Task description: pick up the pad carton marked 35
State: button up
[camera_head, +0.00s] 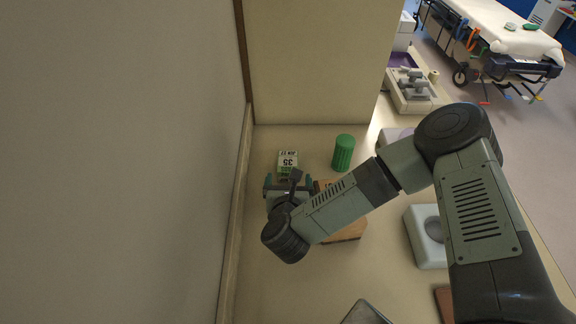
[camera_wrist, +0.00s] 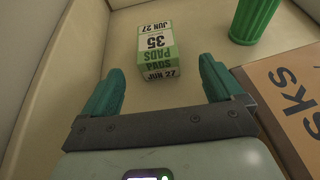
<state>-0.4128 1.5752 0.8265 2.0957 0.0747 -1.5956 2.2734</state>
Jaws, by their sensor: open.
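The pad carton marked 35 (camera_wrist: 156,52) is a small white and green box with black print reading "JUN 27", "35" and "PADS". In the wrist view it lies ahead of my gripper (camera_wrist: 160,85), roughly centred between the two green fingers, mostly beyond their tips. In the head view the carton (camera_head: 288,159) is near the left wall, just beyond my gripper (camera_head: 287,180). The gripper and wrist may hide its near end there.
A green ribbed cup (camera_head: 343,152) stands to the carton's right. A brown box (camera_wrist: 290,90) lies close to the right finger. A wall (camera_head: 240,170) runs along the left, and a panel (camera_head: 315,70) closes off the back. A white holder (camera_head: 428,235) sits farther right.

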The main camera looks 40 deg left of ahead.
aim_at(288, 169)
jog(key=x, duration=0.9)
jog(key=shift+a, duration=0.3)
jog(key=shift+w, duration=0.1)
jog(key=c, duration=1.2)
